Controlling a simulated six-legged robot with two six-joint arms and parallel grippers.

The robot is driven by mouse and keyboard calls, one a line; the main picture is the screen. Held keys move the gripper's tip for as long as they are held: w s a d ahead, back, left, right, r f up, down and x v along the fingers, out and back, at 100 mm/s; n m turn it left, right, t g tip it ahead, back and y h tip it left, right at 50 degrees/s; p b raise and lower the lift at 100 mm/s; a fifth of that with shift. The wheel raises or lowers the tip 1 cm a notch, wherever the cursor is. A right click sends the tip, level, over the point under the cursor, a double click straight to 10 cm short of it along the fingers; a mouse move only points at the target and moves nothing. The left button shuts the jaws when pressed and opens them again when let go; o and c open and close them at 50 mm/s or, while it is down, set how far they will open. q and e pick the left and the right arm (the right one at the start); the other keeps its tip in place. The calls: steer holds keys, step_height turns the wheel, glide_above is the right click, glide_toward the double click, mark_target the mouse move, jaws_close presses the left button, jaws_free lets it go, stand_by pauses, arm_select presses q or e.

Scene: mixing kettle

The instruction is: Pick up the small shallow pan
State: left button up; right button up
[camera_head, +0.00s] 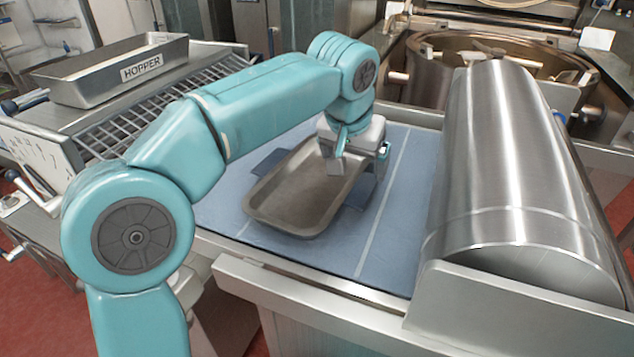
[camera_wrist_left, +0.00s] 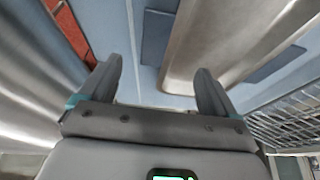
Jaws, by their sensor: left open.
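The small shallow pan (camera_head: 290,195) is a grey metal rectangular tray with a raised rim, lying on the blue work surface in the head view. My left gripper (camera_head: 361,158) is open above its right long side, one finger over the pan's inside and the other outside the rim. In the left wrist view the pan (camera_wrist_left: 225,40) fills the upper right, and its edge runs between the open fingers of the left gripper (camera_wrist_left: 160,85). I cannot tell whether a finger touches it. My arm and wrist hide part of the pan's far end.
A metal bin labelled HOPPER (camera_head: 110,70) sits by a wire grate (camera_head: 150,115) at left. A round kettle (camera_head: 440,75) is behind. Bare blue surface (camera_head: 395,215) lies right of the pan.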

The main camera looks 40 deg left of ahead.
mark_target(359, 187)
arm_select(q)
steer(key=shift+w+f, duration=0.2)
steer(key=shift+f, duration=0.5)
steer(key=shift+w+a+f, duration=0.25)
steer(key=shift+w+f, duration=0.05)
steer(key=shift+f, duration=0.35)
steer(key=x, duration=0.4)
steer(key=shift+d+f+p, duration=0.25)
steer(key=shift+p, duration=0.15)
steer(key=shift+w+a+f, duration=0.15)
steer(key=shift+w+f, duration=0.1)
steer(key=shift+f, duration=0.05)
steer(key=shift+s+r, duration=0.1)
steer(key=c, duration=1.7)
steer(key=shift+o, duration=0.2)
steer(key=shift+r, duration=0.1)
